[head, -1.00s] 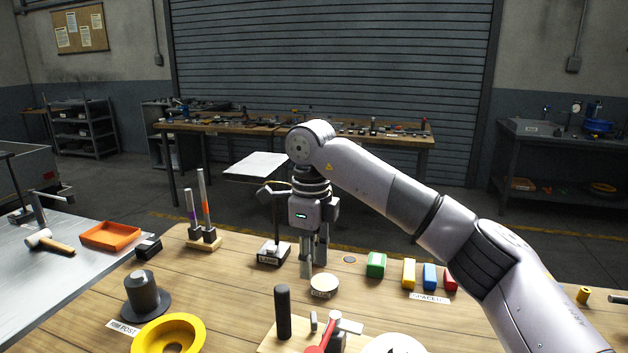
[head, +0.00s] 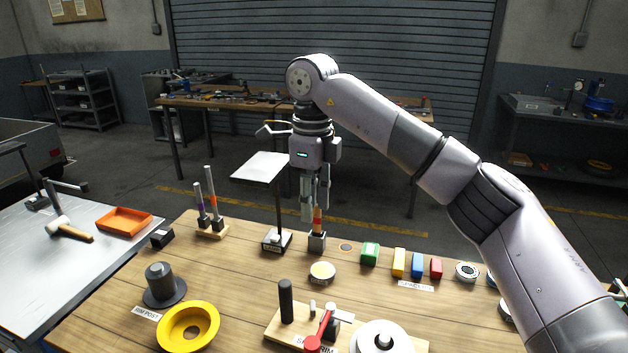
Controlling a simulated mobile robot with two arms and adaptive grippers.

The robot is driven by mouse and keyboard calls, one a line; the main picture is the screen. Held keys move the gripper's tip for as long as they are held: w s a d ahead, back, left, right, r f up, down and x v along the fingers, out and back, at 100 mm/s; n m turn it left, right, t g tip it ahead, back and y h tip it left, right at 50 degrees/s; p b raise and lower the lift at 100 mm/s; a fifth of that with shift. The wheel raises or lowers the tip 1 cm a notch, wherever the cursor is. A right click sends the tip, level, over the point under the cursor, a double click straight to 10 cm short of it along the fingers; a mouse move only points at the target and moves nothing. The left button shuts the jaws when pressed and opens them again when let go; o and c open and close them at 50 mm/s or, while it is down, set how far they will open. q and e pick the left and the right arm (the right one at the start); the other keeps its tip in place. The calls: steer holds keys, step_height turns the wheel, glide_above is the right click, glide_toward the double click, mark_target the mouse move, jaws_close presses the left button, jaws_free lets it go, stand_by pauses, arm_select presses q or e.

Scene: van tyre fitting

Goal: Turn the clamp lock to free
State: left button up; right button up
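A red lever (head: 319,330) with a rounded knob sits on a wooden board (head: 277,334) at the front of the bench, beside an upright black handle (head: 287,302). It looks like the clamp lock, but its label is partly cut off and I cannot read its setting. My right gripper (head: 316,208) points down over the far side of the bench, well beyond the lever. Its fingers look apart. My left gripper is out of view.
A labelled stand (head: 277,241) rises left of the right gripper. A round pale-topped disc (head: 322,272) lies between gripper and board. Coloured spacers (head: 398,262) stand to the right, and a yellow ring (head: 188,325) and dark rim post (head: 161,285) to the left.

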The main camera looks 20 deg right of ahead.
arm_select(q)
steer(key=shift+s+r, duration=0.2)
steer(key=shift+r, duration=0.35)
arm_select(e)
steer(key=shift+s+r, duration=0.25)
steer(key=shift+r, duration=0.3)
steer(key=shift+w+f, duration=0.1)
steer(key=m+b, duration=0.6)
steer(key=m, duration=0.7)
glide_above(312, 304)
step_height(312, 304, down, 14)
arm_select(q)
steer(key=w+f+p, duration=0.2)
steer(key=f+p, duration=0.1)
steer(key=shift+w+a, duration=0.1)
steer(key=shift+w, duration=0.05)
arm_select(e)
step_height(312, 304, down, 16)
steer(key=shift+f, duration=0.2)
steer(key=shift+c, duration=0.3)
jaws_close()
